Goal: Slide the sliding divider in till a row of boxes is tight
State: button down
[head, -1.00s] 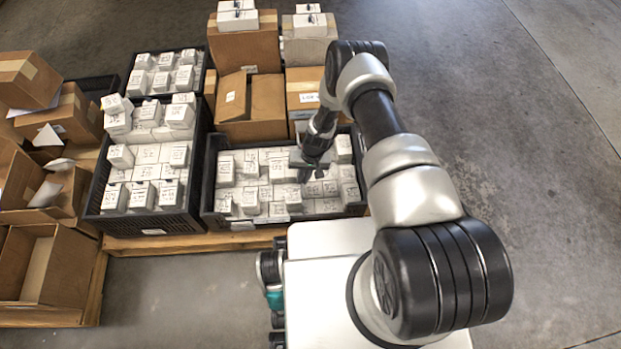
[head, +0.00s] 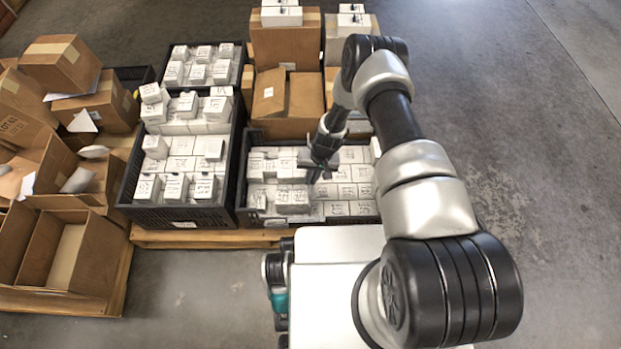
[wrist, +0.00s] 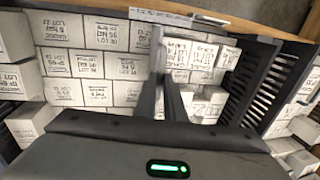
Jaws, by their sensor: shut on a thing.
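A black crate (head: 262,222) holds rows of small white printed boxes (head: 362,172), some standing on others. My gripper (head: 316,170) is down over this crate, left of its middle. In the wrist view the gripper (wrist: 166,90) is shut on a thin grey upright strip (wrist: 158,48), which looks like the sliding divider seen edge-on. White boxes stand on both sides of it, in neat rows on the left (wrist: 95,65) and more loosely on the right (wrist: 200,60). The divider's lower part is hidden, and I cannot tell whether it touches the boxes.
A second black crate of white boxes (head: 232,205) stands close on the left, with another crate (head: 205,45) behind it. Brown cartons (head: 285,98) stand behind my crate. Open cartons (head: 65,245) fill the far left. The floor on the right is clear.

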jog(key=shift+w+a, duration=0.1)
jog(key=shift+a, duration=0.05)
jog(key=c, duration=1.8)
grip_release()
jog(key=shift+c, duration=0.2)
jog(key=d+r+p, duration=0.1)
jog(key=r+p, duration=0.1)
jog(key=r, duration=0.6)
jog(key=d+r+p, duration=0.2)
jog(key=r, duration=0.7)
jog(key=shift+d+p, duration=0.25)
jog(key=shift+p, duration=0.1)
jog(key=shift+r, duration=0.15)
